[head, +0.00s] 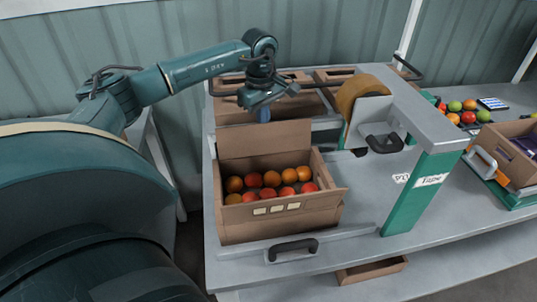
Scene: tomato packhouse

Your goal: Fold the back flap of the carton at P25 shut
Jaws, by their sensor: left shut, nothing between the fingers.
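The open cardboard carton (278,228) stands on the grey bench with red and orange tomatoes (270,186) inside. Its back flap (264,141) stands upright along the far side. My left gripper (263,115) is shut and empty, pointing down at the flap's top edge near its middle. I cannot tell whether it touches the flap. My right gripper is not in view.
A tape station with a brown roll (358,92) and a green post (411,192) stands right of the carton. More cartons (236,108) sit behind. A black handle (292,247) lies at the front edge. The bench between carton and post is clear.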

